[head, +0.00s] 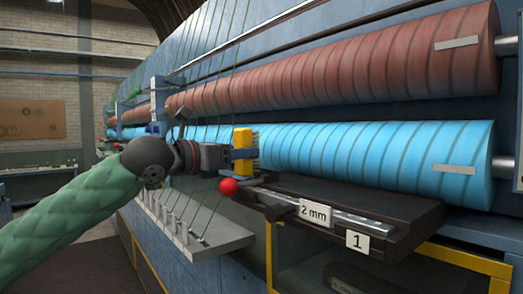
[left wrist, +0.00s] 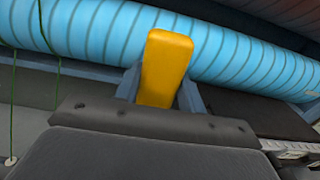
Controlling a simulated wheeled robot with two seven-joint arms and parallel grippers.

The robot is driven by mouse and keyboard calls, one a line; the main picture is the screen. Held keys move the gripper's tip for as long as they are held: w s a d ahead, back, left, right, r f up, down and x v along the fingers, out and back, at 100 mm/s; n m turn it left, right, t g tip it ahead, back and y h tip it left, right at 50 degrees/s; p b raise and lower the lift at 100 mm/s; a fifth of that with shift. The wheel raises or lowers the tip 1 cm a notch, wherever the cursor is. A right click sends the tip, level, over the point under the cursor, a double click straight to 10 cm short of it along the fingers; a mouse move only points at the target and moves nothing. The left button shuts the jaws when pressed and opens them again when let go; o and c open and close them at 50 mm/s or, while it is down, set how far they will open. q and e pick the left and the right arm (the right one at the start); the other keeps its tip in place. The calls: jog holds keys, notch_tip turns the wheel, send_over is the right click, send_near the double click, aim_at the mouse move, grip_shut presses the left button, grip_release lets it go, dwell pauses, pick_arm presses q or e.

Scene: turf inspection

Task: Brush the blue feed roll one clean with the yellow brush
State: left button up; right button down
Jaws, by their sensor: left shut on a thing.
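The blue feed roll (head: 375,155) runs along the machine below a red-brown roll, with dark spiral lines around it. The yellow brush (head: 242,150) is upright in my left gripper (head: 228,153), its bristles facing the blue roll. In the head view the bristles are at or very near the roll's surface; I cannot tell if they touch. In the left wrist view the yellow brush (left wrist: 165,68) stands between the two fingers (left wrist: 160,90), with the blue roll (left wrist: 85,30) behind it. My right gripper is not in view.
A dark ledge (head: 400,215) with "2 mm" (head: 315,212) and "1" (head: 357,241) labels lies under the blue roll. Green strands (head: 213,100) run up past the rolls. The red-brown roll (head: 400,60) is above.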

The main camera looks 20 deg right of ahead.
pick_arm(q)
jog(key=shift+s+a, duration=0.2)
jog(key=shift+a, duration=0.3)
jog(key=shift+a, duration=0.1)
jog(key=shift+v, duration=1.35)
jog(key=p+v, duration=0.7)
jog(key=v, duration=1.5)
jog(key=shift+p, duration=0.35)
jog(key=shift+r, duration=0.1)
